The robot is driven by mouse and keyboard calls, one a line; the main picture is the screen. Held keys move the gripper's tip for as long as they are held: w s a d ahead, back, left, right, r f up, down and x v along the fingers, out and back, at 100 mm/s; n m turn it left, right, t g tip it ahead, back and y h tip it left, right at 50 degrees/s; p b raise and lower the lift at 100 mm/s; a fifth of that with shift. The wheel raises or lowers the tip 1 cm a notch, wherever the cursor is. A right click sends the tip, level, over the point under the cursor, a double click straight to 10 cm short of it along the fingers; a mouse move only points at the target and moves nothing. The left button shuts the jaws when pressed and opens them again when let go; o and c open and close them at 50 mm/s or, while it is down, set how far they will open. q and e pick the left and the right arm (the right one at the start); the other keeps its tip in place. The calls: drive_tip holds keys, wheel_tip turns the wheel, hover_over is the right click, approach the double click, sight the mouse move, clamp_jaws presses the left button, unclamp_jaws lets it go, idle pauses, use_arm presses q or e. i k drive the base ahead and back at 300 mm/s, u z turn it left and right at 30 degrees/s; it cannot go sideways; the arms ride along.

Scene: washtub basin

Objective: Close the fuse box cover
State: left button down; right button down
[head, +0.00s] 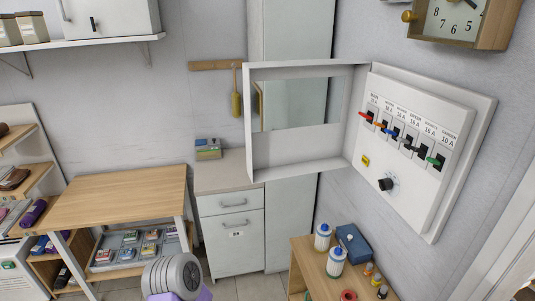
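The fuse box (415,145) is a white panel on the right wall with a row of coloured switches, a black knob and a small yellow part. Its cover (291,158) is a white frame with a rectangular window, through which the wall and cabinet behind show. The cover stands wide open, swung out to the left from the box's left edge. Neither gripper's fingers show in the head view, and nothing is seen touching the cover.
A low wooden shelf (302,262) with white bottles and a blue box stands below the fuse box. A wall clock (461,20) hangs above it. A drawer cabinet (231,232) and a wooden table (125,190) stand left. The space right before the switches looks clear.

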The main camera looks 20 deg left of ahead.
sight(272, 155)
drive_tip(key=u, duration=1.5)
drive_tip(key=i, duration=1.1)
drive_tip(key=z, duration=0.8)
drive_tip(key=i, duration=0.75)
drive_tip(key=z, duration=0.9)
